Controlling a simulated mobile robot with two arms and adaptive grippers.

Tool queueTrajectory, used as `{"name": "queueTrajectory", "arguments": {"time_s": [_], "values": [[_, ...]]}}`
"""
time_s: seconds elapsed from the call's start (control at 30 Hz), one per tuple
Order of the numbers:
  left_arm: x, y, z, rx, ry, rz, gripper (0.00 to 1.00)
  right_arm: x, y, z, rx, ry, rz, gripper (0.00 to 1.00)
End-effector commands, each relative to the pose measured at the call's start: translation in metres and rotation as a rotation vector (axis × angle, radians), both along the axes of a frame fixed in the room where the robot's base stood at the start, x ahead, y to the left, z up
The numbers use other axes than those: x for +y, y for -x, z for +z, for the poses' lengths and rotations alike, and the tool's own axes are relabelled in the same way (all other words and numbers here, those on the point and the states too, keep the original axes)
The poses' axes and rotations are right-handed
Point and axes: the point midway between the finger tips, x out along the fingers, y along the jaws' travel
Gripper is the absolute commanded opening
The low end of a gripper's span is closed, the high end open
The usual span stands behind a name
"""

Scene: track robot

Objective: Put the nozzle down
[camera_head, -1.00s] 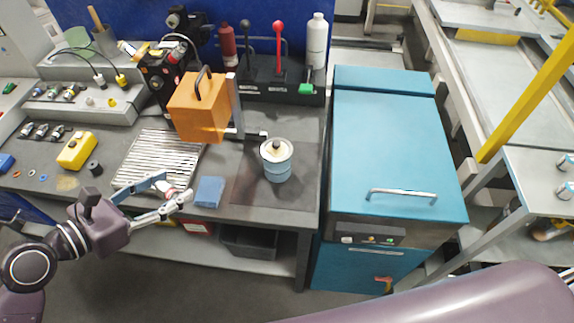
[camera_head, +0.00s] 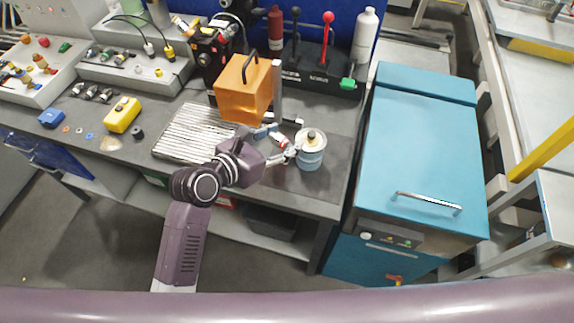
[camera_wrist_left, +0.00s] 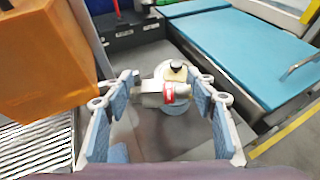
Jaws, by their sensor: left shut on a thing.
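My left gripper (camera_head: 287,144) is shut on the nozzle (camera_head: 279,140), a small pale part with a red band. The left wrist view shows the nozzle (camera_wrist_left: 166,93) lying across between the two blue-padded fingers. A light blue can (camera_head: 311,157) with a cream and dark top stands on the grey bench just right of the fingertips. In the left wrist view the can's top (camera_wrist_left: 176,72) shows just beyond the nozzle, which overlaps the can. I cannot tell whether they touch. My right gripper is not in view.
An orange box (camera_head: 243,92) with a dark handle is just behind my left gripper, beside an upright metal post (camera_head: 277,88). A ribbed metal plate (camera_head: 192,132) lies left on the bench (camera_head: 325,185). A blue cabinet (camera_head: 420,145) stands to the right.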

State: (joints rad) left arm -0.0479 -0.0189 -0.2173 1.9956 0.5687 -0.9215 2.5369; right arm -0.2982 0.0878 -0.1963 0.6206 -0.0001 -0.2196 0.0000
Motion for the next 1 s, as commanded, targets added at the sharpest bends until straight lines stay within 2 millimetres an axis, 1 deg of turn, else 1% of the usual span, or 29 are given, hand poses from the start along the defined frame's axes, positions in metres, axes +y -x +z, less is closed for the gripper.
{"name": "queueTrajectory", "arguments": {"time_s": [0.03,0.1,0.2,0.3,0.53,0.63,0.73,0.8,1.0], "values": [[0.001,0.000,-0.016,0.005,-0.002,-0.001,0.21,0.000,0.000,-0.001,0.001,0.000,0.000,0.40],[0.000,0.001,-0.035,0.003,-0.004,-0.001,0.21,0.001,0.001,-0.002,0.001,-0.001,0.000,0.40],[0.001,0.001,-0.059,0.003,-0.002,-0.001,0.21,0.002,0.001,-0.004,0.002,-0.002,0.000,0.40],[0.001,0.000,-0.076,0.001,-0.001,0.001,0.21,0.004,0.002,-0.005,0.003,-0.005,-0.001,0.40],[0.001,0.000,-0.096,-0.002,0.000,0.001,0.21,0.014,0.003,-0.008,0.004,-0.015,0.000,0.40],[0.001,0.000,-0.114,0.000,-0.002,-0.001,0.21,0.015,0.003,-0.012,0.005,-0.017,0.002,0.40],[0.000,0.000,-0.126,-0.002,-0.001,-0.001,0.21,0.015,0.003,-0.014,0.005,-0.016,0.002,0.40],[0.001,0.000,-0.130,-0.002,-0.001,0.001,0.21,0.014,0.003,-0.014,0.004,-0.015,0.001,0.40],[0.001,-0.001,-0.130,-0.003,0.001,0.002,0.21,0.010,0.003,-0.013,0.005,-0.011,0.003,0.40]]}}
